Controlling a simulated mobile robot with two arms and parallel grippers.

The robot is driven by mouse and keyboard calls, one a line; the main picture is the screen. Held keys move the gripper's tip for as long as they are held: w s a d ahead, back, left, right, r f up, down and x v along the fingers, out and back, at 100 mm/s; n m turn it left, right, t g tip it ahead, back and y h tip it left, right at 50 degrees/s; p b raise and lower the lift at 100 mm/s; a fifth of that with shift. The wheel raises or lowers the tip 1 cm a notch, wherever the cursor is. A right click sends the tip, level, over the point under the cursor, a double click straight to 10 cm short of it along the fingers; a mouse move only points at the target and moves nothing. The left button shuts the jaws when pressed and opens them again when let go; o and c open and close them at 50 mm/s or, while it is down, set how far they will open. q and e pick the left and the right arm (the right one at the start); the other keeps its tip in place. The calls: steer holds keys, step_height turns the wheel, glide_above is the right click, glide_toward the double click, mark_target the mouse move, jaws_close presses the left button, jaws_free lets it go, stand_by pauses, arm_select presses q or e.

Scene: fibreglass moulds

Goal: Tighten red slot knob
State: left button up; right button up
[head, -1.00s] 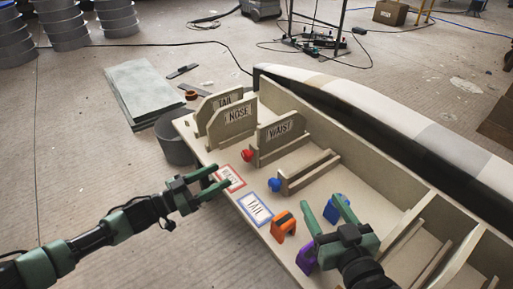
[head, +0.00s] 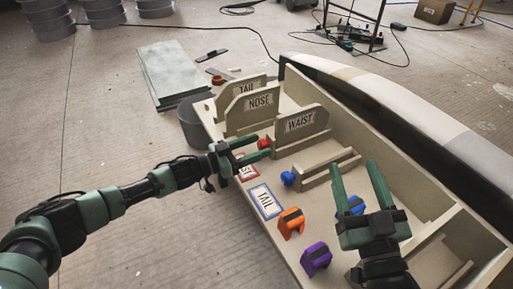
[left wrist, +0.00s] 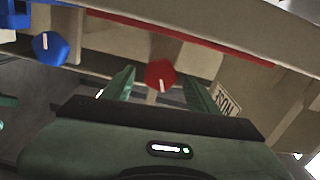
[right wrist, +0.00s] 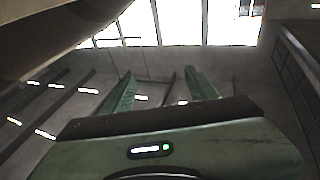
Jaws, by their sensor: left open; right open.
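The red slot knob (head: 263,143) is on the front end of the slot by the board marked WAIST. In the left wrist view the red knob (left wrist: 160,74) shows a white line on its face and lies between the fingertips, with gaps at both sides. My left gripper (head: 264,148) is open right at the red knob, partly covering it. Whether the fingers reach around it is unclear. My right gripper (head: 356,167) is open and empty above the bench's right part. A blue knob (head: 287,178) sits on the neighbouring slot and also shows in the left wrist view (left wrist: 50,48).
Boards marked WAIST (head: 300,123), NOSE (head: 258,102) and TAIL stand in slots. An orange block (head: 291,222), a purple block (head: 316,259) and a blue block (head: 350,206) sit on the bench. A red-framed label is partly hidden by my left gripper; a blue-framed TAIL label (head: 265,201) is clear.

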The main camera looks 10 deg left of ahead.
arm_select(q)
steer(key=shift+w+d, duration=0.1)
arm_select(e)
steer(key=shift+r, duration=0.2)
arm_select(q)
jaws_close()
arm_select(e)
steer(key=shift+f, duration=0.15)
arm_select(q)
steer(key=shift+r+m, duration=0.1)
steer(key=shift+m, duration=0.6)
steer(key=shift+m+p, duration=0.45)
steer(key=shift+m, duration=0.55)
steer(key=shift+d+m, duration=0.1)
steer(key=shift+m, duration=1.5)
arm_select(e)
steer(key=shift+w+d+f+g+h, duration=0.2)
steer(key=shift+f+g, duration=0.5)
steer(key=shift+f, duration=0.55)
steer(key=shift+s+d+f+g+h, duration=0.1)
steer(key=shift+f+g+h, duration=0.2)
steer(key=shift+f+g, duration=0.65)
arm_select(q)
steer(key=shift+s, duration=0.2)
arm_select(e)
steer(key=shift+f+t, duration=0.25)
